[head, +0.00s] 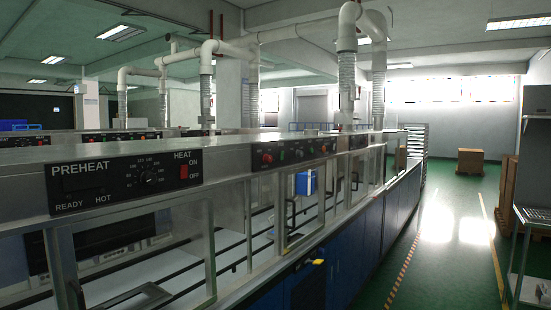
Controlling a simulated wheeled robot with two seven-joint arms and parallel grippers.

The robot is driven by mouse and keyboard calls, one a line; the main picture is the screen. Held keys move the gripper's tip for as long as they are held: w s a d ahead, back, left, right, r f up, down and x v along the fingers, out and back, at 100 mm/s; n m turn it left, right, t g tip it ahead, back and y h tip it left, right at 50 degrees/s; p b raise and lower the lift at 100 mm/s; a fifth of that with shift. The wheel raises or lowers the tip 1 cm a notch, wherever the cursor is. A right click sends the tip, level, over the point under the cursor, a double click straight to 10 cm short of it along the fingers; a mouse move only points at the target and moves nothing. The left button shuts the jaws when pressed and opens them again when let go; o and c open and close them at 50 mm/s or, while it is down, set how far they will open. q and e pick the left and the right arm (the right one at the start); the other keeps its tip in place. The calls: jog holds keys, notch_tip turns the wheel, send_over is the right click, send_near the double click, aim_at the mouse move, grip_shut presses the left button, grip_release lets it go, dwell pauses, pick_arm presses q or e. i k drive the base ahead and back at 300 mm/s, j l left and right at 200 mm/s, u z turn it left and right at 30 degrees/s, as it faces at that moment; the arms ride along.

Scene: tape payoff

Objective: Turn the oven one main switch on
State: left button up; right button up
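A long steel oven line (110,155) with glass side windows runs from the near left into the distance. Its near black control panel (125,180) reads PREHEAT, READY, HOT and HEAT. The panel has a round dial (148,175) and a red ON/OFF rocker switch (184,171). A small yellow handle-like part (317,262) sits on the blue lower front, above a dark panel (306,287). It may be a switch, but it is too small to tell its position. No label reading main switch is legible. Neither of my grippers is in view.
Another panel with red buttons (267,158) sits farther along the oven. The green floor aisle (440,250) on the right is clear, with marking lines. A cardboard box (470,162) stands at the back. A metal rack (530,240) and stacked boxes stand at the right edge.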

aim_at(266, 158)
jog(key=i+l+u, duration=0.1)
jog(key=l, duration=0.3)
jog(key=i+l+u, duration=0.1)
jog(key=i+l, duration=0.2)
jog(key=l, duration=0.15)
jog(key=i+l+u, duration=0.1)
jog(key=l, duration=0.3)
jog(key=i+l+u, duration=0.1)
jog(key=l, duration=0.35)
jog(key=i+l+u, duration=0.1)
jog(key=i+l, duration=0.15)
jog(key=l, duration=0.25)
jog(key=i+l+u, duration=0.1)
jog(key=l, duration=0.35)
jog(key=i+l+u, duration=0.1)
jog(key=l, duration=0.4)
